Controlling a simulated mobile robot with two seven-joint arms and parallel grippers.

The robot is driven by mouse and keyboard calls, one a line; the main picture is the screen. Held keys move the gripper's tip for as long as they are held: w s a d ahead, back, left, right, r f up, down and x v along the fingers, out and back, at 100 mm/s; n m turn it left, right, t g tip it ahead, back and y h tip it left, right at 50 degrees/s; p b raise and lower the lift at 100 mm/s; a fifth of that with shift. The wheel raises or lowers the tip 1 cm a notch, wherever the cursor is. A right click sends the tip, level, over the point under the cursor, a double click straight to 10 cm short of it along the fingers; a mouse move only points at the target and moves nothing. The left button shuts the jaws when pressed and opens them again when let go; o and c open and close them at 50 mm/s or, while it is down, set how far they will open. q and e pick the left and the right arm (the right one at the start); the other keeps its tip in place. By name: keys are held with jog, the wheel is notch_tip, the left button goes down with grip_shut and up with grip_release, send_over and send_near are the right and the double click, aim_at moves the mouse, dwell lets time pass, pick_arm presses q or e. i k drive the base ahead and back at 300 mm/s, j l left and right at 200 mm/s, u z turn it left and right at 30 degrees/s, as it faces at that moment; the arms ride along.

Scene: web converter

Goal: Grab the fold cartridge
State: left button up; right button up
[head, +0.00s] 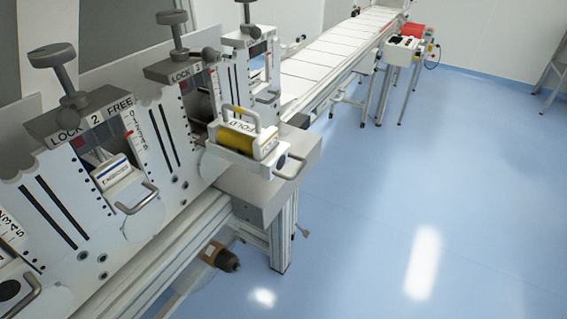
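The fold cartridge (243,138) is a white and yellow block marked "FOLD", with a light loop handle standing up on top. It sits on a pulled-out white tray (232,155) at the third station of the machine, left of the picture's middle. The tray has a metal bar handle (291,167) at its front. Neither of my grippers is in view in the head view.
A second station (106,172) with a blue-labelled cartridge and a "LOCK 2 FREE" plate stands to the left. Dark clamp knobs (54,57) rise above the stations. A conveyor (330,58) runs to the back. The blue floor (400,190) at right is clear.

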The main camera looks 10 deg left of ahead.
aim_at(242, 130)
jog(key=i+l+u, duration=0.1)
jog(key=u, duration=0.75)
